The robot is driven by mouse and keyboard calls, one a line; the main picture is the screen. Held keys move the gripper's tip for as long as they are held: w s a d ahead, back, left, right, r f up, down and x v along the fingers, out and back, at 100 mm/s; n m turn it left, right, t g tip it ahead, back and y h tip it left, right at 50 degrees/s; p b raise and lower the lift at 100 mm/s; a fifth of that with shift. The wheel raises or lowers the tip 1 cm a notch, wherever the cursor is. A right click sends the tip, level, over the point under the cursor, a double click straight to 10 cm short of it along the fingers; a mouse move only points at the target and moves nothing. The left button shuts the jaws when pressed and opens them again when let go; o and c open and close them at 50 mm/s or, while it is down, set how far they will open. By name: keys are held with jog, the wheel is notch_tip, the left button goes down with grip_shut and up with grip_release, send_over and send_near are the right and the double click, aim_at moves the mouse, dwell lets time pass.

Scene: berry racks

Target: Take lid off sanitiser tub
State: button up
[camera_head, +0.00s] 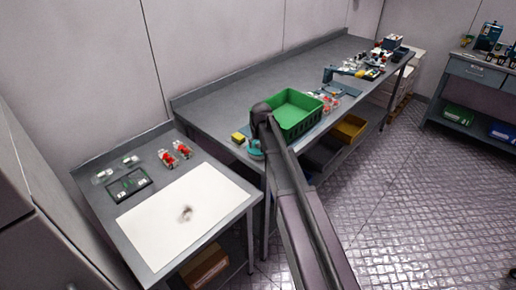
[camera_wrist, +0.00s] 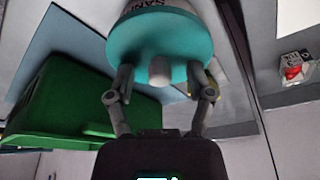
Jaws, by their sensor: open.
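The sanitiser tub (camera_wrist: 150,6) is white with dark lettering, at the top of the wrist view. Its round teal lid (camera_wrist: 128,42) is on it, with a pale knob (camera_wrist: 159,71) at the middle. My gripper (camera_wrist: 160,80) is open, with one finger on each side of the knob and gaps between; I cannot tell if either touches the lid. In the head view, the teal lid (camera_head: 254,151) shows at the near left end of the long grey bench, beside my gripper (camera_head: 258,133). My arm hides part of the tub there.
A green crate (camera_head: 284,108) stands close beside the tub on the bench (camera_head: 218,100). A yellow block (camera_head: 238,138) lies just left of the tub. Punnets (camera_head: 331,102) and a blue stand (camera_head: 330,75) are farther along. The lower table's white board (camera_head: 185,215) is mostly clear.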

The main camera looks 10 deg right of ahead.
aim_at(258, 143)
grip_shut()
jog(key=shift+r, duration=0.15)
dwell(0.4)
notch_tip(258, 143, up, 4)
jog(key=p, duration=0.4)
jog(key=shift+f, duration=0.2)
jog(key=s+d+r+p, duration=0.1)
jog(key=s+d, duration=0.3)
jog(key=s, duration=1.1)
jog(key=shift+s, duration=0.25)
jog(key=shift+d, duration=0.1)
